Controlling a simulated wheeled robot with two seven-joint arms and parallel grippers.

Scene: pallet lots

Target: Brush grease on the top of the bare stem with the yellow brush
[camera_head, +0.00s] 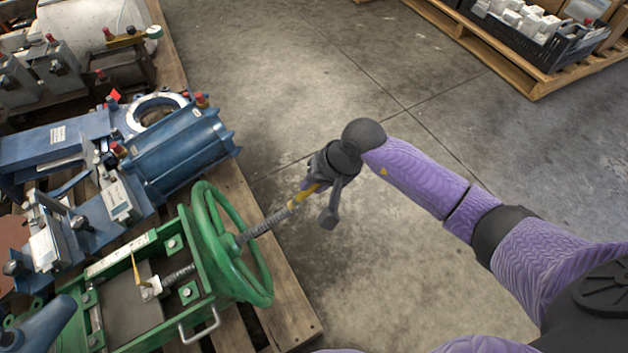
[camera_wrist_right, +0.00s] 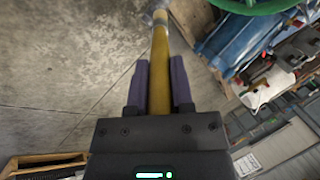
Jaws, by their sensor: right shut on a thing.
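The yellow brush (camera_head: 301,196) is in my right gripper (camera_head: 319,183), which is shut on its handle. In the wrist view the brush (camera_wrist_right: 158,70) stands between the two fingers of my right gripper (camera_wrist_right: 160,88), its pale head at the top edge. The bare stem (camera_head: 264,223) is a grey threaded rod sticking out through the green handwheel (camera_head: 212,222). In the head view the brush head meets or overlaps the stem's free end; I cannot tell whether they touch. The bristles are too small to make out. My left gripper is not seen.
The green valve frame (camera_head: 160,243) and blue valve bodies (camera_head: 178,150) crowd the wooden pallet (camera_head: 290,306) at left. The handwheel also shows in the wrist view (camera_wrist_right: 254,6). Another pallet (camera_head: 535,76) with a black crate (camera_head: 528,45) stands at upper right. The concrete floor between is clear.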

